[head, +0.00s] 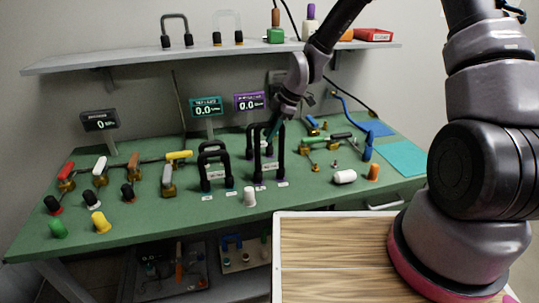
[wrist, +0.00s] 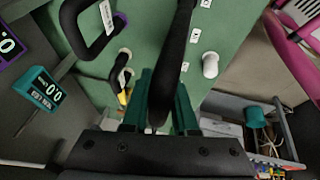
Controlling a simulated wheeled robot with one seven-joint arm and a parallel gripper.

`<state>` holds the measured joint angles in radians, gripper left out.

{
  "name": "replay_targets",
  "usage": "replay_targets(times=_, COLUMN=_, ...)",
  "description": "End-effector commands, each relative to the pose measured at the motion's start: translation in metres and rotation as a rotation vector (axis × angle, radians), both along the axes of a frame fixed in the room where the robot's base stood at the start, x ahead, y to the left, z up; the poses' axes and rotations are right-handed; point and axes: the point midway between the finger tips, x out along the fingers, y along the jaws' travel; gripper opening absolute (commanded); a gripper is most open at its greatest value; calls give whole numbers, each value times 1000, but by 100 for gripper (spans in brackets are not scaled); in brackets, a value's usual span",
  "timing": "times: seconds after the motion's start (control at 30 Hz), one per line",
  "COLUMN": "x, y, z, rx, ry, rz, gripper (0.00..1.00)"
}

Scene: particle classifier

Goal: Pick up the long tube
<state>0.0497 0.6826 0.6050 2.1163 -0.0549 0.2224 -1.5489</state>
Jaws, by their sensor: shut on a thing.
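Black arch-shaped tubes with white labels stand on the green table. The tallest one, the long tube (head: 281,152), is right of the table's middle. My gripper (head: 272,132) is at its upper part in the head view. In the wrist view, the teal fingers (wrist: 160,105) are shut on the black bar of the long tube (wrist: 176,60), which runs up between them. A shorter black arch (head: 203,172) stands just left of it. Another labelled black arch (wrist: 72,28) shows at the wrist view's upper left. The fingertips are partly hidden in the head view.
Small displays (head: 207,106) stand behind the tubes. A white cylinder (head: 250,197) is in front, and a white roll (head: 344,177) lies to the right. Valves with coloured handles (head: 168,177) fill the left side. A shelf (head: 130,59) runs above; a wooden surface (head: 330,270) is in front.

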Motion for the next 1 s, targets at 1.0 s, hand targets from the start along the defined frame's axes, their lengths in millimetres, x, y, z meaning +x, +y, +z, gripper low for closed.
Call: replay_targets(times=1.0, x=1, y=0, z=11, rx=1, ry=-4, rz=0, gripper=0)
